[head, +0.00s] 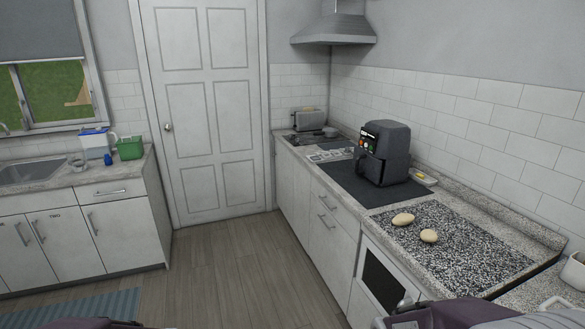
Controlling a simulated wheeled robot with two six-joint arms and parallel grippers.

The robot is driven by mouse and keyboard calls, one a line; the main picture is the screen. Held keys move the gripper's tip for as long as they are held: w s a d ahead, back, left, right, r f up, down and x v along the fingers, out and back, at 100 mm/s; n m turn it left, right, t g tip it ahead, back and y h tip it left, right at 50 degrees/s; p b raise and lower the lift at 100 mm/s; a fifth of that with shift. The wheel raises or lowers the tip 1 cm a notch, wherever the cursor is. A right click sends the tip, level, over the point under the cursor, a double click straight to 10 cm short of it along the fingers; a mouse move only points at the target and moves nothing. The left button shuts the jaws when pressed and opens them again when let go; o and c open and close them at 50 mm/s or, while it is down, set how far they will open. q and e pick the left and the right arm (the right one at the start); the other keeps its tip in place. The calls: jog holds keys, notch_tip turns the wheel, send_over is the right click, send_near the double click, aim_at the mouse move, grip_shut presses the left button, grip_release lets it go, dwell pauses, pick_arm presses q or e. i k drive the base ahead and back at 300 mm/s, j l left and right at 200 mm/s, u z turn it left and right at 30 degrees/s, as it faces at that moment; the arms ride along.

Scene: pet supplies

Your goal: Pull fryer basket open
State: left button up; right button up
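The dark grey air fryer (392,140) stands on a black mat on the right-hand counter, with a control panel on its left-facing front. Its basket front and handle (358,158) face left toward the aisle, and the basket looks pushed in. My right arm comes in at the lower right, and a grey and black part at its left end is cut off by the bottom edge. I cannot make out its fingers. Only a purple piece of my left arm shows at the bottom left, and its gripper is out of frame. Neither arm is touching the fryer.
Two pale oval items, one of them here (429,236), lie on the speckled counter (470,245) nearer than the fryer. A toaster (310,120) stands at the far end. A small dish (424,177) sits behind the fryer. The wooden floor (230,260) left of the cabinets is clear.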

aim_at(372, 167)
jog(key=i+j+z, duration=0.1)
jog(key=i+z, duration=0.15)
jog(key=i, duration=0.3)
jog(key=i+j+z, duration=0.2)
jog(key=i, duration=0.3)
jog(key=i+j+z, duration=0.25)
jog(key=i, duration=0.3)
jog(key=i+j+z, duration=0.55)
jog(key=z, duration=0.15)
jog(key=i+j+z, duration=0.5)
jog(key=j+z, duration=0.15)
jog(key=j, duration=0.2)
jog(key=i+j+z, duration=0.15)
jog(key=j+z, duration=0.2)
jog(key=j, duration=0.1)
